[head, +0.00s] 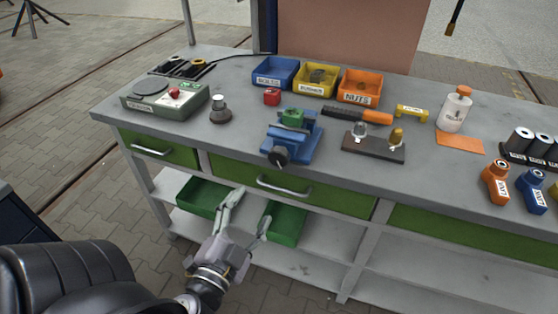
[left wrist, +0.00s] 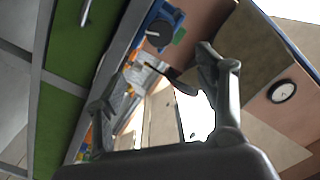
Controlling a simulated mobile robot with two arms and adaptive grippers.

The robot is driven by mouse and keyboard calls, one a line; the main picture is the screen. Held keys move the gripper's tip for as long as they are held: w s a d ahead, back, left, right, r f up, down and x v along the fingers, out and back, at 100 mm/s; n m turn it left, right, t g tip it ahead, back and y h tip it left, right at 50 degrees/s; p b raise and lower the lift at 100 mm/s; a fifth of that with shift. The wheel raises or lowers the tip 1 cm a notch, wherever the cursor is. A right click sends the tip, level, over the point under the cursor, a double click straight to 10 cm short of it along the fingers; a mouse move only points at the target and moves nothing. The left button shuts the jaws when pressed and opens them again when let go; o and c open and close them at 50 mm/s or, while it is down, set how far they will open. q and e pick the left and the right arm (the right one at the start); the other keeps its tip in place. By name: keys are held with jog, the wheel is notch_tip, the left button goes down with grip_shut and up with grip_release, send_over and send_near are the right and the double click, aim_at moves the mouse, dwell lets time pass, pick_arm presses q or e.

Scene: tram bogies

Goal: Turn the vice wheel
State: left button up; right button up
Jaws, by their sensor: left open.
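A blue vice (head: 299,138) stands at the front edge of the workbench, with a green part (head: 292,117) at its jaws. The dark round vice wheel (head: 279,156) faces the front, with a thin handle. In the left wrist view the wheel (left wrist: 159,34) shows at the top, beside the blue vice body (left wrist: 172,14). My left gripper (head: 250,210) is open and empty, in front of the bench and below and left of the wheel, apart from it. Its two spread fingers (left wrist: 160,100) also show in the left wrist view. My right gripper is not in view.
The workbench (head: 240,130) has green drawers with handles (head: 284,188) below the vice. Blue, yellow and orange bins (head: 360,87) stand behind it. Green trays (head: 285,224) sit on the shelf.

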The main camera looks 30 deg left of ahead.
pick_arm(q)
jog(key=w+p, duration=0.1)
jog(key=p, duration=0.5)
send_near(278, 160)
jog(key=x, duration=0.2)
jog(key=p+x, duration=0.2)
jog(key=x, duration=0.5)
jog(key=shift+w+a+r, duration=0.1)
jog(key=shift+w+r, duration=0.05)
jog(key=shift+w, duration=0.1)
jog(key=shift+w+a, duration=0.1)
jog(key=shift+w, duration=0.5)
jog(key=shift+c, duration=0.3)
jog(key=c, duration=1.1)
jog(key=shift+m, duration=0.4)
